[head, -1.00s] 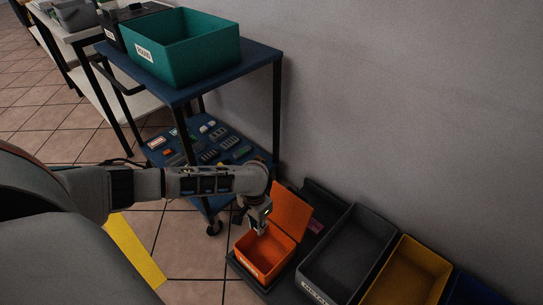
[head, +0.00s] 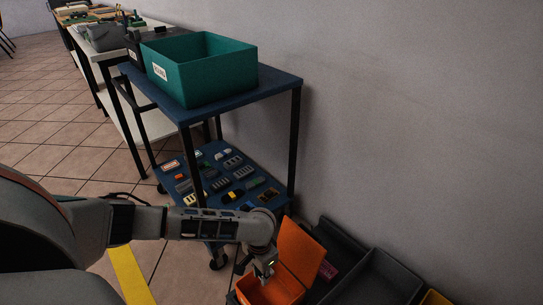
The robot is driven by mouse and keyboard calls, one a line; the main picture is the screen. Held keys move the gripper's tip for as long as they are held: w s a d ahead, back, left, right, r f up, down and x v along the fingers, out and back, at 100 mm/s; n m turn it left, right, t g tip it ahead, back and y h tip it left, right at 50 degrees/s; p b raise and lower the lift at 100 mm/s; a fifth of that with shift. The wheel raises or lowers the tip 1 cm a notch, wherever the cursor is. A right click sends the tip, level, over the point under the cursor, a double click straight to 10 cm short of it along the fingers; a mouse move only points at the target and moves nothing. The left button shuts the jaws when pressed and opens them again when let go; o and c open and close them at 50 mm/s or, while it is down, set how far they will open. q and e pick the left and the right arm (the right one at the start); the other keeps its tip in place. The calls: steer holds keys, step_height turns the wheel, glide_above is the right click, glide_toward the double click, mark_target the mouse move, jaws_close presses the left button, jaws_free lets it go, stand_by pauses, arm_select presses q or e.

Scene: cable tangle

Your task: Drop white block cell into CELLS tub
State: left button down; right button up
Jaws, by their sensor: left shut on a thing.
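My left gripper (head: 267,270) points down at the mouth of the open orange tub (head: 284,289), in front of its raised lid (head: 300,250). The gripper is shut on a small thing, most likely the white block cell. The cell is too small and too hidden by the fingers to make out clearly. The tub stands low by the wall, its front cut off by the bottom edge; no label on it can be read. My right gripper is not in view.
A blue trolley (head: 281,82) stands behind the arm, with a teal bin (head: 215,75) on top and several small parts on its lower shelf. Dark grey bins (head: 385,277) and a yellow bin (head: 436,297) stand right of the tub. The wall closes off the right side.

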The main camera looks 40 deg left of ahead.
arm_select(q)
steer(key=c, duration=1.8)
jaws_free()
steer(key=shift+r, duration=0.1)
step_height(320, 180, up, 12)
steer(key=shift+f, duration=0.1)
